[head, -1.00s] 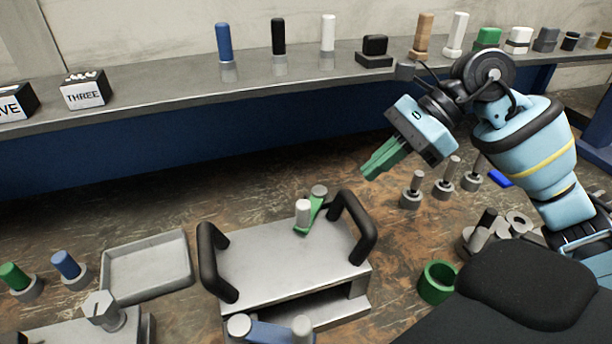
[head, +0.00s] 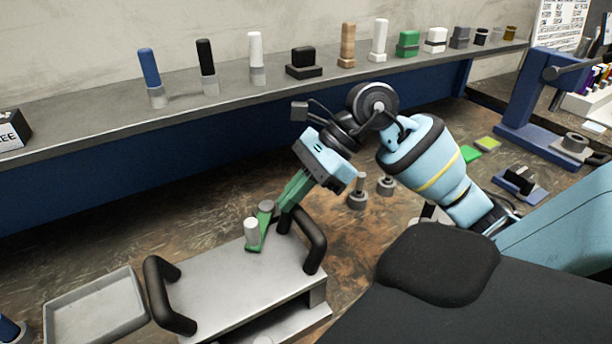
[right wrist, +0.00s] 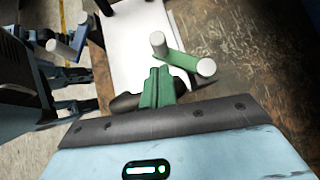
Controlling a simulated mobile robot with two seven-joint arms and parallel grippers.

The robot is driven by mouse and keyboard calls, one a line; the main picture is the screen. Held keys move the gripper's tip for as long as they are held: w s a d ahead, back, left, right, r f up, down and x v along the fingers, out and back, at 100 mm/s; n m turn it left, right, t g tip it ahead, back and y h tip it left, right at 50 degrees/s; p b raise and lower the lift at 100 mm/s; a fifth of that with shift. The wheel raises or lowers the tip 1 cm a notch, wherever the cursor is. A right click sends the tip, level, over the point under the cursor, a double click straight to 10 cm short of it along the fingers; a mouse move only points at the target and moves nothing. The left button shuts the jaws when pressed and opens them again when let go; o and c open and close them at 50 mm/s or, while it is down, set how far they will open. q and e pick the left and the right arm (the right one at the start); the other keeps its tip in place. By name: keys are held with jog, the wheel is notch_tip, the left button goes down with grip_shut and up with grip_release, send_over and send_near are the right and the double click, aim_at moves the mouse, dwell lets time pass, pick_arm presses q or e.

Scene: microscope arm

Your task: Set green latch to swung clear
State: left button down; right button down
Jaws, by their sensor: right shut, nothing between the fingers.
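The green latch (head: 260,228) is a short green bar at the far edge of a grey metal plate (head: 235,285). The latch also shows in the right wrist view (right wrist: 182,58), just beyond my fingertips. My left gripper is not in view.
Two black handles stand on the plate, one left (head: 160,295) and one right (head: 308,240), the right one close to my gripper. A grey tray (head: 95,308) lies to the left. Grey posts (head: 358,192) stand behind my right arm. A shelf (head: 230,95) with several pegs runs along the back.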

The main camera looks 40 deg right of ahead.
aim_at(259, 217)
jog(key=x, duration=0.3)
jog(key=shift+a+f, duration=0.2)
jog(key=shift+w+a+f, duration=0.15)
jog(key=shift+a+f, duration=0.1)
jog(key=shift+f, duration=0.1)
